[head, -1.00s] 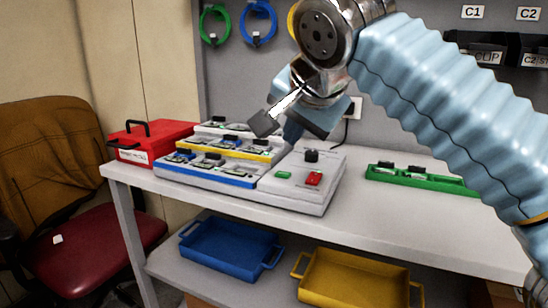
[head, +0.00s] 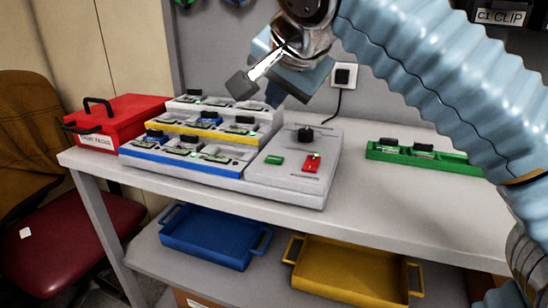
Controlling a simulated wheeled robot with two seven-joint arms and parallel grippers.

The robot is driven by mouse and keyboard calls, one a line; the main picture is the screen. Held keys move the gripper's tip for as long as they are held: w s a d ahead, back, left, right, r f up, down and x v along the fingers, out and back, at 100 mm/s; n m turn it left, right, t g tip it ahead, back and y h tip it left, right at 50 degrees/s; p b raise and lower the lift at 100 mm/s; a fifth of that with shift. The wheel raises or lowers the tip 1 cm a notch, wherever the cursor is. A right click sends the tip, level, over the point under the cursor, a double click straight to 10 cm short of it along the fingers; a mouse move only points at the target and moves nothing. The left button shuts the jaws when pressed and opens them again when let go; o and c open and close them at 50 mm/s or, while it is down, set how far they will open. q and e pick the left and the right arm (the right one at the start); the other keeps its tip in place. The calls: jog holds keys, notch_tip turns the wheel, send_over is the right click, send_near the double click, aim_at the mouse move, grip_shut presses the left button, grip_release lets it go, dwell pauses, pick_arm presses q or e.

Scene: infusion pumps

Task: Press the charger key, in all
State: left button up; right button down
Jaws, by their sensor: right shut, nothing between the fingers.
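The charger (head: 285,190) is a grey-white unit on the table, with stepped rows of small devices at its left, edged blue and yellow. Its right-hand panel carries a green key (head: 274,160), a red key or switch (head: 312,163) and a black knob (head: 305,134). I cannot tell from any label which is the charger key. My right gripper (head: 258,92) is shut and empty. It hangs in the air above the stepped rows, up and left of the panel in the picture, apart from everything. My left gripper is out of view.
A red box (head: 120,122) with a black handle stands at the table's left end. A green tray (head: 425,155) with small devices lies at the right. Blue (head: 210,235) and yellow (head: 350,270) trays are on the lower shelf. A cable runs to a wall socket (head: 342,76).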

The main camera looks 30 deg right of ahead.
jog(key=b, duration=0.5)
send_over(277, 161)
notch_tip(277, 161, down, 6)
jog(key=shift+r, duration=0.2)
jog(key=shift+f+b, duration=0.75)
jog(key=shift+f, duration=0.15)
dwell(0.7)
jog(key=shift+f+b, duration=0.3)
jog(key=shift+f, duration=0.1)
jog(key=shift+f, duration=0.4)
dwell(0.6)
jog(key=shift+r, duration=0.15)
jog(key=shift+r+p, duration=0.55)
jog(key=shift+r, duration=0.15)
jog(key=shift+r, duration=0.1)
